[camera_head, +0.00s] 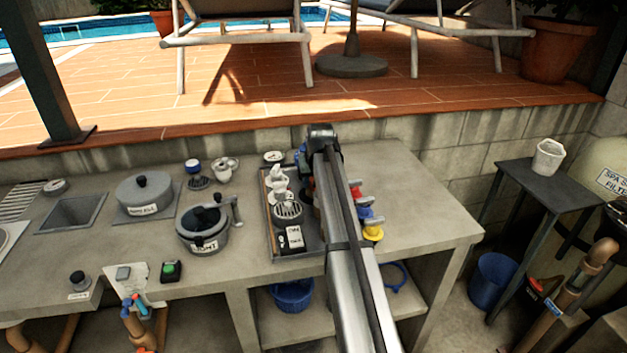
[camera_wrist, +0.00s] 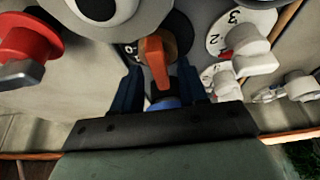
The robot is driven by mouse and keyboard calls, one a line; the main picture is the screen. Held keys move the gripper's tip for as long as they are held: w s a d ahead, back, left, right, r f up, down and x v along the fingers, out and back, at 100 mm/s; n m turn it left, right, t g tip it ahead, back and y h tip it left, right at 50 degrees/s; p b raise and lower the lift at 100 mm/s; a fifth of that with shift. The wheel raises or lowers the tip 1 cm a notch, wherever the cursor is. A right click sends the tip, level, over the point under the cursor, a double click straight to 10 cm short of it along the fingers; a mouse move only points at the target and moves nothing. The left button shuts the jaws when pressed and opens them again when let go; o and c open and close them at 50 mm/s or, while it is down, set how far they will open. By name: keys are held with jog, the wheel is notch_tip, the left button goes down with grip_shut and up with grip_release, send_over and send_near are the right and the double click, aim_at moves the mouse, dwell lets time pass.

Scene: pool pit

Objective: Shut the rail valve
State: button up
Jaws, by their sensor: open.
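My gripper (camera_wrist: 160,88) is open in the wrist view, with its two dark blue fingers on either side of an orange lever (camera_wrist: 157,60). The lever stands between the fingers, and I cannot tell whether they touch it. A blue part (camera_wrist: 165,103) shows below the lever, and a grey body lies behind it. I see no label naming the rail valve, so I cannot tell for sure that this lever belongs to it. In the head view my arm reaches over the counter and hides most of the area under its end; the gripper's blue part (camera_head: 301,156) barely shows there.
A red knob (camera_wrist: 28,45) is left of the fingers, and a white numbered dial (camera_wrist: 228,36) is close on the right. On the counter (camera_head: 420,205), yellow (camera_head: 373,233) and blue (camera_head: 366,213) handles stand right of my arm. A dark tray (camera_head: 268,222) holds white fittings left of it.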

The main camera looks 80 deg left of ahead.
jog(key=shift+c, duration=0.4)
grip_shut()
jog(key=m+t, duration=0.1)
jog(key=m, duration=0.3)
jog(key=shift+s+a+m+t, duration=0.1)
jog(key=shift+s+m+t, duration=0.05)
jog(key=shift+m+t, duration=0.25)
jog(key=m, duration=0.2)
jog(key=m+t+h, duration=0.1)
jog(key=m, duration=0.1)
jog(key=shift+s+a+m+t, duration=0.1)
jog(key=shift+m+t, duration=0.2)
jog(key=m+h, duration=0.1)
jog(key=m, duration=0.1)
jog(key=m+t, duration=0.1)
jog(key=m, duration=0.1)
jog(key=shift+a+m+h, duration=0.1)
jog(key=shift+m+h, duration=0.2)
jog(key=shift+h, duration=0.1)
jog(key=shift+m+h, duration=0.9)
jog(key=shift+m, duration=1.3)
